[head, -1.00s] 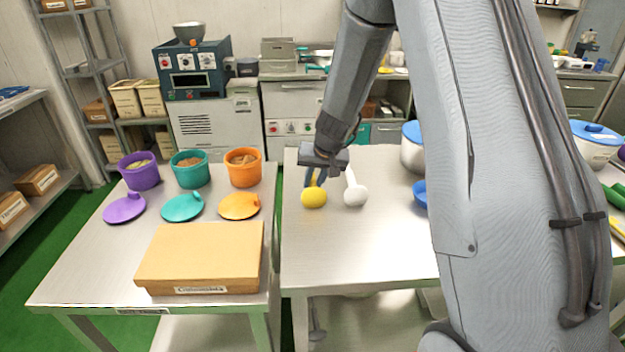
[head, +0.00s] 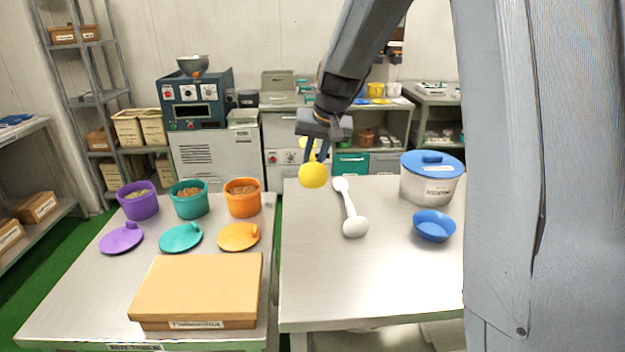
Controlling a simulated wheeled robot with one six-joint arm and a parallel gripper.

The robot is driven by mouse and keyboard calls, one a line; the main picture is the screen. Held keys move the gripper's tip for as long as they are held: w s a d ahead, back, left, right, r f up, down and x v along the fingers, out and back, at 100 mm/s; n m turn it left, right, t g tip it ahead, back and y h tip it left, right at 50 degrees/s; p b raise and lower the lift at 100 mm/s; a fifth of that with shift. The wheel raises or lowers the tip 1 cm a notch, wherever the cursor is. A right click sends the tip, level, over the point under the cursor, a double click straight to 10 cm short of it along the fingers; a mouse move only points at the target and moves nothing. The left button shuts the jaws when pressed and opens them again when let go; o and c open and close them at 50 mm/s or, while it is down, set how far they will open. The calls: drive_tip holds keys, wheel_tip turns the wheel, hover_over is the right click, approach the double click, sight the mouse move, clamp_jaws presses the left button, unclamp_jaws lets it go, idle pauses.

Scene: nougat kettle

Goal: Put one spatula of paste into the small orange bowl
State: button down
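My gripper (head: 318,150) is shut on a yellow spatula (head: 314,176) with a rounded end, held up above the right table. The fingers partly hide its handle. A white spatula (head: 355,226) lies on that table. An orange tub (head: 242,203) with brown contents stands open at the back of the left table, its orange lid (head: 238,238) in front. I cannot tell whether this tub is the small orange bowl; no other orange bowl shows clearly. A white pot (head: 428,190) with a blue lid stands on the right table; its contents are hidden.
A blue bowl (head: 434,228) sits in front of the pot. Teal (head: 189,203) and purple (head: 139,205) tubs stand beside the orange one, their lids in front. A cardboard box (head: 197,288) lies at the left table's front. The right table's front is clear; my arm covers the right side.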

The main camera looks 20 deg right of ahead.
wheel_tip(320, 180, up, 2)
drive_tip(key=shift+r, duration=0.1)
wheel_tip(320, 180, up, 4)
drive_tip(key=p, duration=0.3)
drive_tip(key=shift+r+p, duration=0.25)
drive_tip(key=shift+p, duration=0.1)
drive_tip(key=shift+f, duration=0.1)
